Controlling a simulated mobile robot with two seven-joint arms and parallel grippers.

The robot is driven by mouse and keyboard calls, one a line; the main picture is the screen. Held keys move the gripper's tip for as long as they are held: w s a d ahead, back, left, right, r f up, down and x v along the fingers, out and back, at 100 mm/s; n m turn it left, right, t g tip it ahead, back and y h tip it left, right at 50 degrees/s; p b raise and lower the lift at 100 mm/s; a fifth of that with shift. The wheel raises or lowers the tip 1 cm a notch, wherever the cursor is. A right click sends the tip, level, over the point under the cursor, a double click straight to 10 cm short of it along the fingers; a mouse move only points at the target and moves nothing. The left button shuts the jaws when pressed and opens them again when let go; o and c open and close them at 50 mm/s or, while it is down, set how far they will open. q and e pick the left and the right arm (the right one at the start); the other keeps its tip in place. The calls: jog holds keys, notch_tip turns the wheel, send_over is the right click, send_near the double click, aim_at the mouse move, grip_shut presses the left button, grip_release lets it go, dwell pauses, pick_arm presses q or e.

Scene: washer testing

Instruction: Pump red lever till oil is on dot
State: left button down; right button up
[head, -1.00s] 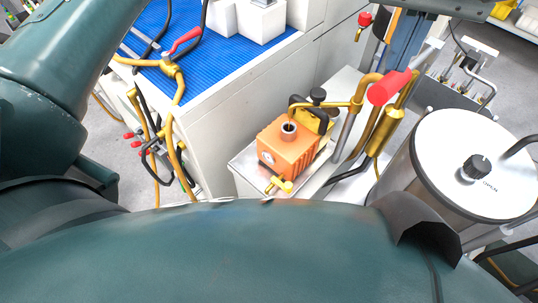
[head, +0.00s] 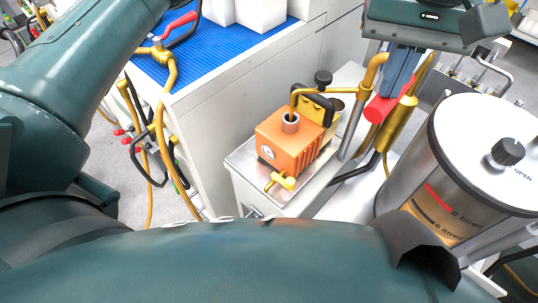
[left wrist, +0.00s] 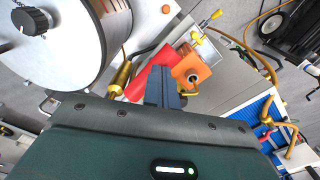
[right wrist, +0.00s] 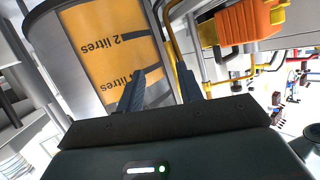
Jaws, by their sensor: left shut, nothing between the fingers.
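The red lever (head: 384,108) sits at the pump on a metal stand, right of the orange pump unit. My left gripper (head: 392,88) is shut and empty, with its fingertips over the lever, apparently touching it. The left wrist view shows the red lever (left wrist: 146,80) beside and behind the shut fingers (left wrist: 163,76). The steel tank (head: 408,165) has a window with orange oil, 8 and 6 litre marks and a red mark (head: 432,192). In the right wrist view, oil (right wrist: 105,50) shows behind 2 and 4 litre marks. My right gripper (right wrist: 162,78) is open and empty.
The orange pump unit (head: 284,142) with a yellow tap (head: 282,181) stands on a metal tray left of the lever. Gold pipes (head: 395,125) stand close to the lever. A white bench with a blue mat (head: 225,45) is at the upper left.

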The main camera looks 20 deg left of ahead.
pick_arm(q)
notch_tip(320, 180, down, 3)
jog(key=shift+f+b, duration=0.15)
jog(key=shift+b, duration=0.85)
jog(key=shift+r, duration=0.3)
pick_arm(e)
jog(key=shift+s+d+r+t, duration=0.1)
jog(key=shift+s+d+t, duration=0.2)
jog(key=shift+d, duration=0.05)
